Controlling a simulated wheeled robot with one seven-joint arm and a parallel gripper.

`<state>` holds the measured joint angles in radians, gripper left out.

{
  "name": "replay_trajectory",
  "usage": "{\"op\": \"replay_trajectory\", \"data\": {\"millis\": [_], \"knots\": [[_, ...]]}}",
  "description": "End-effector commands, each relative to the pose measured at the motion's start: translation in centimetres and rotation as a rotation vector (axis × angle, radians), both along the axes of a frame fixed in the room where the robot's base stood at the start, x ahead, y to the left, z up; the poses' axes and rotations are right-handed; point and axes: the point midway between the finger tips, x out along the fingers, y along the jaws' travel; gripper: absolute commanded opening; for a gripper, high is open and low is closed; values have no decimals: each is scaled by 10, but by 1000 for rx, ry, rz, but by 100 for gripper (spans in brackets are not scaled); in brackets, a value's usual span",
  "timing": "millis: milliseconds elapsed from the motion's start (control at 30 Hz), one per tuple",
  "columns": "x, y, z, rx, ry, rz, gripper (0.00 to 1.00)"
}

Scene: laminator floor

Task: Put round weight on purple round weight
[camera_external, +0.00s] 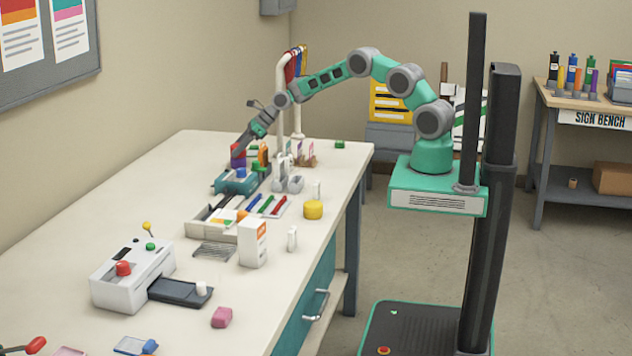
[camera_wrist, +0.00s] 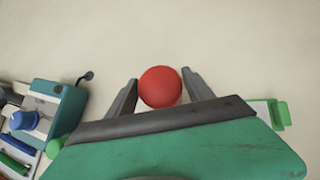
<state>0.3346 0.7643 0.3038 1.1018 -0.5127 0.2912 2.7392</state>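A red round weight (camera_wrist: 160,87) fills the gap between the fingertips of my gripper (camera_wrist: 160,80) in the wrist view. Both fingers seem to touch its sides. In the outside view my gripper (camera_external: 240,148) points down at the far left of the bench, and a purple round weight (camera_external: 237,153) shows at its fingertips. In the wrist view no purple shows, so it may be hidden under the red one. The small size in the outside view does not let me tell whether the two touch.
A teal device with a blue knob (camera_external: 238,180) stands just in front of my gripper; it also shows in the wrist view (camera_wrist: 60,105). White posts and an orange item (camera_external: 263,155) stand close on the right. The bench to the left is bare.

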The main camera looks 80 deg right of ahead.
Motion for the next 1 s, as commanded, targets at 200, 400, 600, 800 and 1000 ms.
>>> {"op": "replay_trajectory", "data": {"millis": [200,400,600,800,1000], "knots": [[0,0,1,0,0,0,74],[0,0,3,0,-1,0,74],[-17,-9,23,-1,-4,-1,74],[-52,-23,61,-2,-5,-2,74],[-75,-32,84,0,-1,-1,74]]}}
